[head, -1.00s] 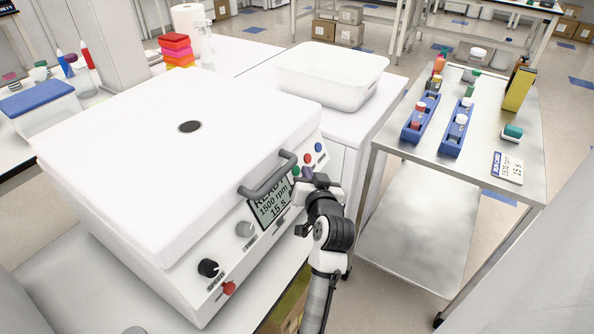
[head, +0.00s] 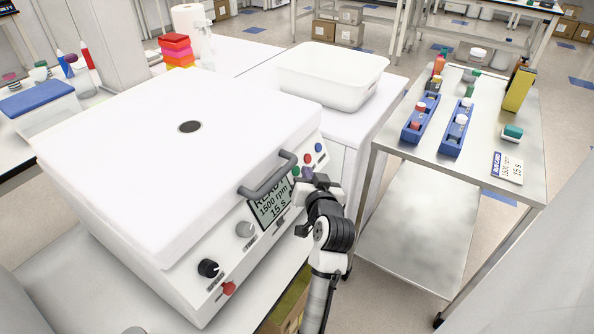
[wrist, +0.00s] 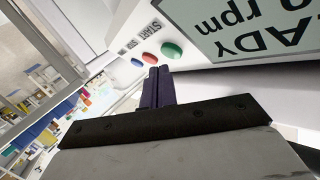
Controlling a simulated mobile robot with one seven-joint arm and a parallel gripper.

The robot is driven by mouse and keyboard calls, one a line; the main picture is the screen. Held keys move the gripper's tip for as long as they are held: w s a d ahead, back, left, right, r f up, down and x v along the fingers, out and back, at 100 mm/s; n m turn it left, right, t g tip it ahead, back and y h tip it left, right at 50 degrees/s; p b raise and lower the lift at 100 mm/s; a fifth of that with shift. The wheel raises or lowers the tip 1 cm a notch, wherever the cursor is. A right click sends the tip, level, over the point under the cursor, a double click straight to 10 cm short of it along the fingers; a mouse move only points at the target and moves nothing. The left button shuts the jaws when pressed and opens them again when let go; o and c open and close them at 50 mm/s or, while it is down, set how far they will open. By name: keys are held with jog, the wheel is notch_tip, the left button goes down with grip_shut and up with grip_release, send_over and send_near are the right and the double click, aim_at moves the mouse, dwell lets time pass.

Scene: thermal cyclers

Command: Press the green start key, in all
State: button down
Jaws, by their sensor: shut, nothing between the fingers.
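The green start key (head: 296,171) sits on the front panel of the white machine (head: 110,140), beside its display (head: 270,203), which reads READY, 1500 rpm, 15 s. In the wrist view the green key (wrist: 171,50) is nearest the display and fully visible, with START lettering by the row. My gripper (head: 306,175) is in front of the panel close to the green key. In the wrist view its dark fingertips (wrist: 154,70) are together, just below the red and green keys. A gap to the panel cannot be judged.
A red key (head: 307,159) and a blue key (head: 318,147) continue the row. A grey lid handle (head: 268,177) stands out just left of my gripper. A steel cart (head: 410,170) with tube racks and a card stands to the right.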

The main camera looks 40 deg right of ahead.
jog(key=shift+w+f, duration=0.1)
dwell(0.7)
jog(key=shift+w+a+f, duration=0.1)
jog(key=shift+w, duration=0.2)
jog(key=shift+w+a+f, duration=0.2)
jog(key=shift+w, duration=0.1)
dwell(0.7)
jog(key=shift+s+d+r, duration=0.1)
dwell(0.3)
jog(key=shift+s+d+r, duration=0.2)
jog(key=shift+s+r, duration=0.05)
jog(key=shift+s, duration=0.3)
jog(key=s, duration=0.1)
jog(key=s+d+r+p, duration=0.1)
jog(key=s+r, duration=0.1)
jog(key=s, duration=0.1)
jog(key=shift+s+d, duration=0.1)
jog(key=shift+d, duration=0.25)
dwell(0.8)
